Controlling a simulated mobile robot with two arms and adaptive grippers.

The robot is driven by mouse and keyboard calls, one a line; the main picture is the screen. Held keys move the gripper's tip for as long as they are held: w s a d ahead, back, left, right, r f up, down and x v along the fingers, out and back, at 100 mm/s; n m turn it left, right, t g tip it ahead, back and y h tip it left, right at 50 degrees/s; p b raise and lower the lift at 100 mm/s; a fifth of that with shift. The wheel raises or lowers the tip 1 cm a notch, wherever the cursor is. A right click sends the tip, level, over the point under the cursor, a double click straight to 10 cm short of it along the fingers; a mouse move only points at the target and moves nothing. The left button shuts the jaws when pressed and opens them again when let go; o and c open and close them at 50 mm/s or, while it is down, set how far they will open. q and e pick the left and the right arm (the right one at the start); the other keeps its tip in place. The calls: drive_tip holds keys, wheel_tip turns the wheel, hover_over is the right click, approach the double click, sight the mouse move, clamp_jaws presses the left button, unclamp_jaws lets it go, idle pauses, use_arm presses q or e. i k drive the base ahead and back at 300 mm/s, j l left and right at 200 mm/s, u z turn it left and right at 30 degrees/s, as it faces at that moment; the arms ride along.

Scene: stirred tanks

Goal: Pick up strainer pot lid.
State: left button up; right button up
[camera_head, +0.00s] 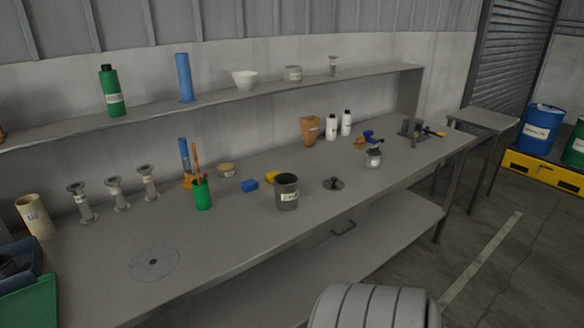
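A small dark round lid with a knob (333,184) lies flat on the grey workbench (235,240), right of the middle. I take it to be the strainer pot lid. Just left of it stands a dark grey pot (287,193) with a white label. The pot is upright and apart from the lid. Neither of my grippers is in view, and nothing touches the lid.
A green cup with tools (203,194), a blue block (249,185) and a yellow block (271,177) are left of the pot. A small jar (374,158) stands behind right. A flat disc (153,264) lies front left. Bench around the lid's front is clear.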

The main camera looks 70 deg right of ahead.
sight(333, 184)
drive_tip(key=z, duration=2.1)
drive_tip(key=i+l+u, duration=0.3)
drive_tip(key=i+l, duration=0.05)
drive_tip(key=l, duration=0.05)
